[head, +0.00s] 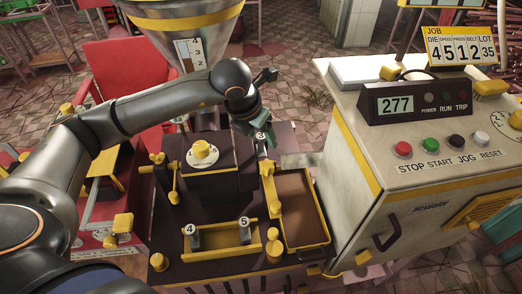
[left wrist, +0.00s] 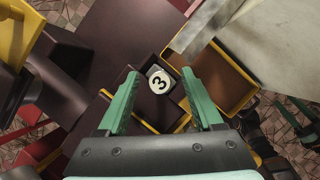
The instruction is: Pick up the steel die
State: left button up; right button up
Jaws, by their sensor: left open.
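My left gripper (head: 263,132) is open and points down over the back right of the dark machine. Its green fingers (left wrist: 160,76) show in the left wrist view, on either side of a small steel piece with a white disc marked 3 (left wrist: 159,81). Gaps show between the fingers and this piece; I cannot tell how far below the tips it is. In the head view the gripper partly hides it. Two more steel pieces, marked 4 (head: 193,237) and 5 (head: 243,230), stand in a yellow-edged rack (head: 218,254) at the machine's front.
A brown, yellow-rimmed tray (head: 300,246) lies right of the rack. A yellow knob (head: 204,152) and yellow clamps stand on the machine. The control cabinet (head: 350,185) rises at the right. The steel hopper (head: 190,40) stands behind.

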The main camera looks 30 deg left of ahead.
pick_arm(q)
jog(key=shift+w+f, duration=0.1)
jog(key=shift+f, duration=0.2)
jog(key=shift+c, duration=0.4)
grip_shut()
jog(key=shift+r, duration=0.1)
dwell(0.7)
